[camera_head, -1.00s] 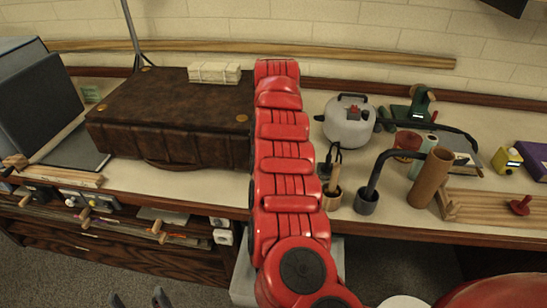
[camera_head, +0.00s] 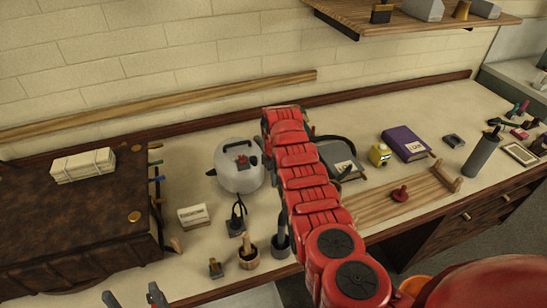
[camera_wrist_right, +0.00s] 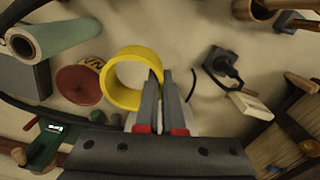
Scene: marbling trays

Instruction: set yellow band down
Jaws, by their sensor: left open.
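The yellow band (camera_wrist_right: 112,82) is a wide ring in the right wrist view. My right gripper (camera_wrist_right: 160,80) has its two fingers close together at the band's right wall, one finger on each side, and appears to grip it. The band looks raised over the pale bench, though its height is hard to judge. In the head view my red right arm reaches over the bench and hides the band and the right gripper. My left gripper (camera_head: 133,297) shows only its fingertips at the bottom left, spread apart and empty.
A grey kettle (camera_head: 238,176) stands left of my right arm, with a small white pack (camera_head: 193,215) nearby. A brown case (camera_head: 60,226) fills the left. A wooden rack (camera_head: 392,215) and purple book (camera_head: 404,143) lie to the right. A red spool (camera_wrist_right: 78,86) is beside the band in the wrist view.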

